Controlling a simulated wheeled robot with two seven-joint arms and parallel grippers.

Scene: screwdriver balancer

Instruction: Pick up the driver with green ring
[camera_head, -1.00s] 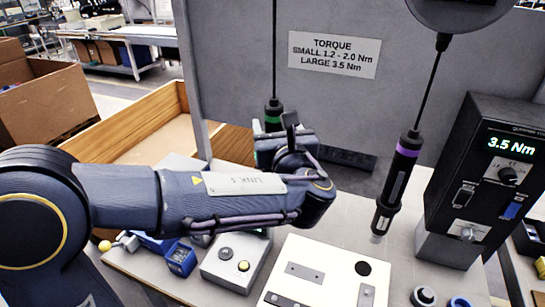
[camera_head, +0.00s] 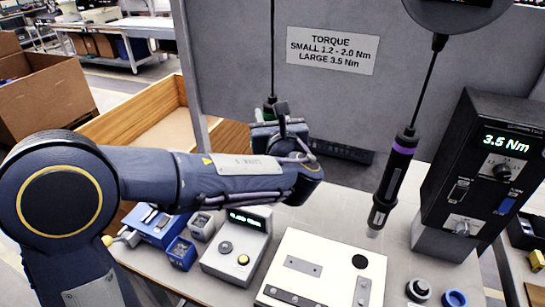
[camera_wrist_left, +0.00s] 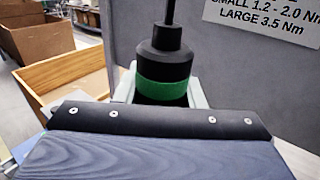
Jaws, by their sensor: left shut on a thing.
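The driver with the green ring (camera_wrist_left: 162,88) hangs upright from its cable in the left wrist view. It is black with a green band, and its lower part is hidden behind my gripper. In the head view only its top (camera_head: 271,103) shows behind my left arm. My left gripper (camera_head: 283,128) is shut on this driver. A second driver with a purple ring (camera_head: 399,160) hangs from its own cable to the right, clear of my arm. My right gripper is in neither view.
A torque controller (camera_head: 480,170) reading 3.5 Nm stands at the right. A white plate (camera_head: 330,262) lies on the bench, with a grey box with buttons (camera_head: 236,250) and blue boxes (camera_head: 181,253) to its left. A grey panel with a torque sign (camera_head: 332,50) stands behind.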

